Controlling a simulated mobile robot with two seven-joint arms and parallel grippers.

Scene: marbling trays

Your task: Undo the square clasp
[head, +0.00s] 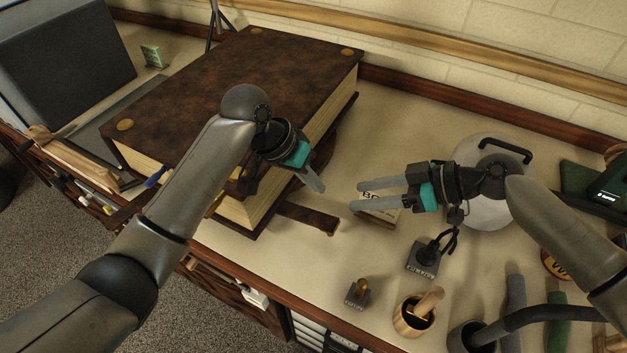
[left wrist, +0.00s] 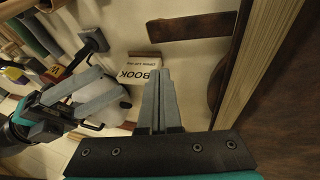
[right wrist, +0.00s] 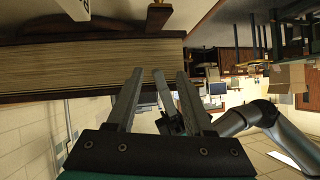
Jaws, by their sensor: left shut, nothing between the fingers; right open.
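A big brown leather book (head: 215,85) with brass corner studs lies shut at the back left. A flat dark strap (head: 308,217) reaches from its front onto the table; it also shows in the left wrist view (left wrist: 190,25). A second dark, curved strap (left wrist: 217,90) lies beside the page edge. I cannot make out which strap bears the square clasp; my left arm hides part of the book's front. My left gripper (head: 316,186) is shut and empty, above the table by the page edge. My right gripper (head: 357,196) is open and empty, facing the book from the right.
A "BOOK" card (head: 378,213) lies under my right gripper. A small labelled stand (head: 422,257), a wooden cup (head: 413,317) and a small block (head: 357,293) stand near the front. A round white lidded thing (head: 480,205) is behind my right wrist.

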